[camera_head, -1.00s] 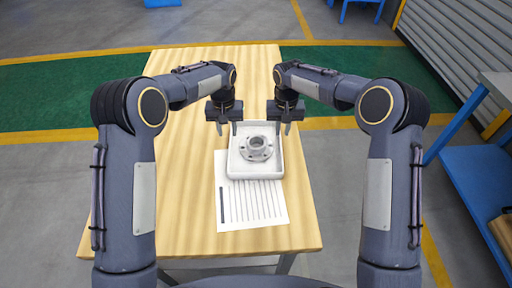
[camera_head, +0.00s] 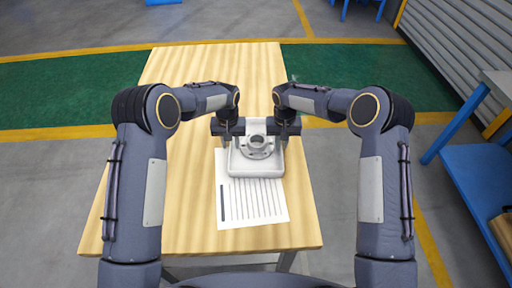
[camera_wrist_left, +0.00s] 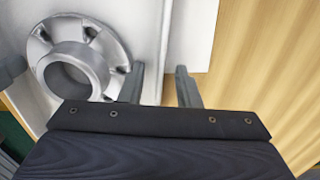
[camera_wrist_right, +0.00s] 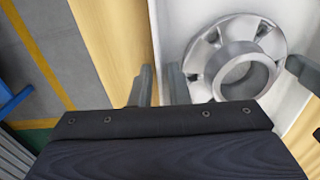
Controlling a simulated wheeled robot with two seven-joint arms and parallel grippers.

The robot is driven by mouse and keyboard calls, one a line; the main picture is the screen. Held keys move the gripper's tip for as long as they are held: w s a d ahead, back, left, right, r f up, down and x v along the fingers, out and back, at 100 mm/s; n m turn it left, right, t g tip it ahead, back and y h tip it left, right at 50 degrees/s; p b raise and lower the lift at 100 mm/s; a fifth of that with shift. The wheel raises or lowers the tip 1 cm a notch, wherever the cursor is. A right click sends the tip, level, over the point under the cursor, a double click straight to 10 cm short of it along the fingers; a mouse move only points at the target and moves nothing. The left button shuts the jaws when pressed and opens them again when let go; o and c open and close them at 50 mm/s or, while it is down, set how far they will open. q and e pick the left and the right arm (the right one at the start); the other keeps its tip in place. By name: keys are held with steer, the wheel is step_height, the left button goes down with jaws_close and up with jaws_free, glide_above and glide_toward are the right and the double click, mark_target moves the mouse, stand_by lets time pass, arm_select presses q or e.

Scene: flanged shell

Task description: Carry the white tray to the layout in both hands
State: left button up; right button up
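The white tray (camera_head: 237,168) rests on the wooden table, partly under the grey flanged shell (camera_head: 257,146), which sits upright in it. My left gripper (camera_wrist_left: 161,85) is at the tray's left wall; its fingers stand apart on either side of the wall, with visible room between them. My right gripper (camera_wrist_right: 160,84) is at the right wall; its fingers are close together around it, and I cannot tell whether they press on it. The flange also shows in the left wrist view (camera_wrist_left: 72,62). In the head view my grippers hide the tray's far part and the fingertips.
The layout (camera_head: 252,205), a white sheet with black lines, lies on the wooden table (camera_head: 180,215) in front of the tray. The rest of the tabletop is clear. A blue bench (camera_head: 480,175) stands on the right.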

arm_select(q)
steer(key=shift+f, duration=0.15)
arm_select(e)
steer(key=shift+f, duration=0.2)
arm_select(q)
steer(key=shift+c, duration=1.1)
arm_select(e)
steer(key=shift+c, duration=1)
arm_select(q)
jaws_close()
arm_select(e)
jaws_close()
steer(key=shift+r, duration=0.1)
